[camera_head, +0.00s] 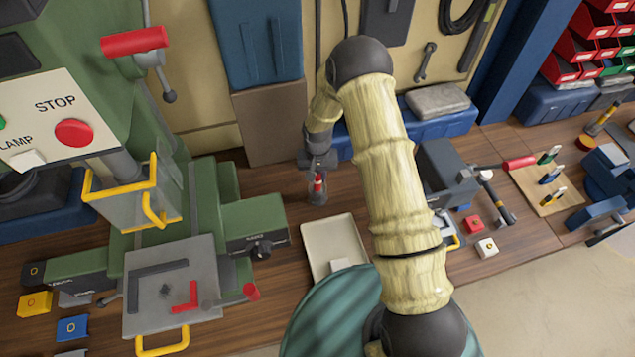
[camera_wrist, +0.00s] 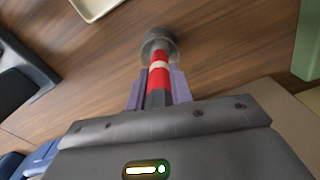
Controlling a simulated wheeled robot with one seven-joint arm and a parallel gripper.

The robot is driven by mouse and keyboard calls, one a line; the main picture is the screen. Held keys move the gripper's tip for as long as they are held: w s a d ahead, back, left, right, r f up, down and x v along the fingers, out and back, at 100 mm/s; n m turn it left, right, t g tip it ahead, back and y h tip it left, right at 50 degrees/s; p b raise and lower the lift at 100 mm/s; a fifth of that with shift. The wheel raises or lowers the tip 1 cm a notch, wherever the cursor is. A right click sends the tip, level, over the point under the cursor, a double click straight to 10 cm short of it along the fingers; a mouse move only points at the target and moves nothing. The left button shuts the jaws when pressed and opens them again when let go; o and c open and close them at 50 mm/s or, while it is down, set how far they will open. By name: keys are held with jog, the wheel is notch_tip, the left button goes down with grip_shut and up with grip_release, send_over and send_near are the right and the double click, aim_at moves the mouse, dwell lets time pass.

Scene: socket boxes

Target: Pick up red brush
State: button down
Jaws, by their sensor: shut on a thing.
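The red brush shows in the wrist view as a red handle (camera_wrist: 159,76) with a pale band and a round grey end beyond it. My gripper (camera_wrist: 158,88) is shut on the handle, with one finger on each side. In the head view my gripper (camera_head: 318,172) points down at the back of the workbench, and the brush (camera_head: 318,186) hangs below it, roughly upright. I cannot tell whether its grey end touches the wood. The top of the handle is hidden by my gripper.
A pale tray (camera_head: 331,232) lies just in front of the brush. A green machine (camera_head: 255,228) stands to the left and a grey vise (camera_head: 445,172) to the right. A brown box (camera_head: 277,122) is behind on the left. Bare wood surrounds the brush.

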notch_tip(320, 180, up, 10)
jog(key=b, duration=0.3)
jog(key=shift+b, duration=0.3)
dwell(0.6)
